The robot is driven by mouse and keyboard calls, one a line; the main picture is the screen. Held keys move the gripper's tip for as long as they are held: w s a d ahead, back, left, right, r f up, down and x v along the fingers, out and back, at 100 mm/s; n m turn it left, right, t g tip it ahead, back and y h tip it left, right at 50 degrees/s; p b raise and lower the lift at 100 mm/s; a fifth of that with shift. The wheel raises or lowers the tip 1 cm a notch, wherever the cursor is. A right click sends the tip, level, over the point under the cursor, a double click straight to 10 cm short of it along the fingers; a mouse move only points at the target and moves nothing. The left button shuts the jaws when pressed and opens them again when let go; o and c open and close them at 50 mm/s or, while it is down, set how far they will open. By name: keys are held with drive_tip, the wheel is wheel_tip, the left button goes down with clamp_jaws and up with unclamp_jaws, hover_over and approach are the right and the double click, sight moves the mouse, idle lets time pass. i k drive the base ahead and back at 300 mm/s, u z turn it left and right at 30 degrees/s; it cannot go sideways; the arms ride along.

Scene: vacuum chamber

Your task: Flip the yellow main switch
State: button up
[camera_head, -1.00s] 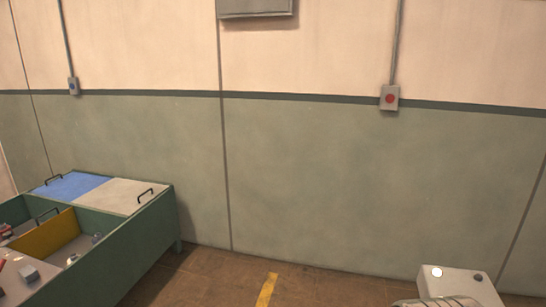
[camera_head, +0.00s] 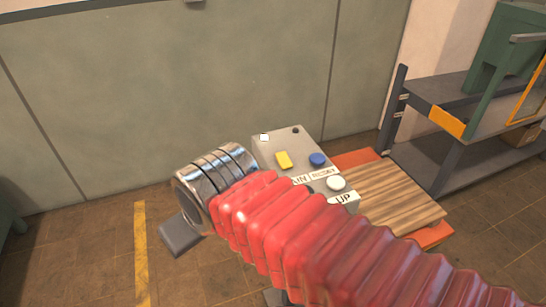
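The yellow main switch (camera_head: 283,160) is a small yellow rocker on the sloped top of a grey control box (camera_head: 272,146), near the picture centre. The label below it is partly hidden and shows "IN". My arm in its red ribbed sleeve crosses in front from the lower right, covering the box's lower left. It ends in metal rings left of the box. A dark grey block (camera_head: 181,236) below the rings looks like part of my gripper. Its fingertips are not clearly seen, and I cannot tell whether it is open. No contact with the switch shows.
The box also bears a blue button (camera_head: 317,159), a white button (camera_head: 336,183) labelled "UP", a pale lamp (camera_head: 264,138) and a dark knob (camera_head: 295,130). Right of it lie wooden boards (camera_head: 392,197) on an orange-red base. A metal shelf (camera_head: 440,84) stands farther right.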

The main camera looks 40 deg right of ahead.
sight(285, 163)
drive_tip(key=u, duration=0.95)
drive_tip(key=k, duration=1.35)
drive_tip(key=z, duration=0.55)
drive_tip(key=i, duration=1)
drive_tip(key=z, duration=0.05)
